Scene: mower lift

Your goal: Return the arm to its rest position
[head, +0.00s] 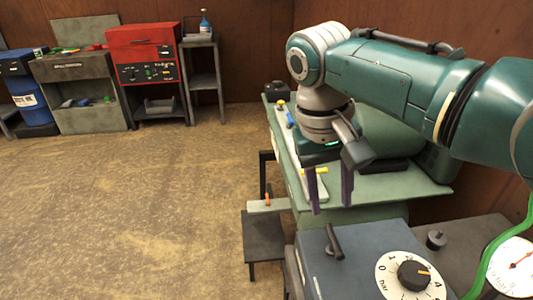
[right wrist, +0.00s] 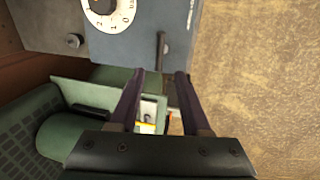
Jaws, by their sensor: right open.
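My right arm (head: 405,75) reaches in from the right in the head view, over the green bench. My right gripper (head: 330,203) points down with its two dark fingers apart and nothing between them. In the right wrist view the gripper (right wrist: 157,78) is also open and empty, with part of the green bench and a small white item showing beyond the fingers. My left gripper does not show in either view.
A blue-grey box with a bar dial (head: 410,277) and a lever (head: 333,241) stands close in front. The green bench (head: 425,188) lies beneath the arm. A red cabinet (head: 143,50) and workbench (head: 85,95) stand far left. The brown floor (head: 140,215) is clear.

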